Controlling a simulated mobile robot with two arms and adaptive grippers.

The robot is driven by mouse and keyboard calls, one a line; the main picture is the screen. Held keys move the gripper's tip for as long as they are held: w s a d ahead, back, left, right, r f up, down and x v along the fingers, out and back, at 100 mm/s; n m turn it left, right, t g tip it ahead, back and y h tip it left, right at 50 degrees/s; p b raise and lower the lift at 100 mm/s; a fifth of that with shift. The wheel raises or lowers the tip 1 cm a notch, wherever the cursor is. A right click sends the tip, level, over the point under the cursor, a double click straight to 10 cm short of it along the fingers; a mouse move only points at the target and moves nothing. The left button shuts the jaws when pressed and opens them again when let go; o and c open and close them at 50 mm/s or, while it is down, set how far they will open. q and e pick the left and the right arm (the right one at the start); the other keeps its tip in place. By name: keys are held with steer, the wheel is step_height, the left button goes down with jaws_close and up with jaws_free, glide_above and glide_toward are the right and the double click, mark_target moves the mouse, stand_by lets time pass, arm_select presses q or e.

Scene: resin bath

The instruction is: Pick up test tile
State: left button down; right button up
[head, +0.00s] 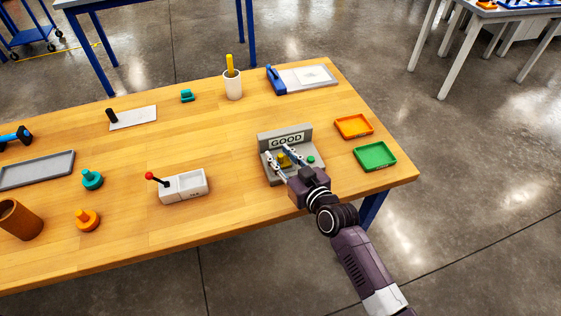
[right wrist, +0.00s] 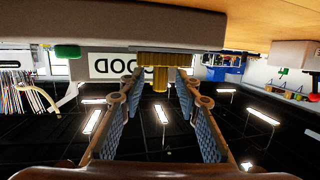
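A grey tester stand (head: 275,140) with a "GOOD" sign sits near the right part of the wooden table. A small yellow piece (head: 285,161) stands on it, probably the test tile; its flat shape is not clear. My right gripper (head: 278,153) reaches over the stand from the front with its fingers apart. In the right wrist view, which looks upside down, the yellow piece (right wrist: 160,62) shows a wide part and a narrower ribbed stem between the open fingertips (right wrist: 157,82). Gaps show on both sides of the stem. My left gripper is not in view.
A green button (head: 311,160) is on the stand, right of the fingers. An orange tray (head: 353,125) and a green tray (head: 375,156) lie to the right. A white box with a red-knobbed lever (head: 185,187) stands left. A white cup (head: 233,86) stands behind.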

jaws_close()
steer(key=shift+r, duration=0.2)
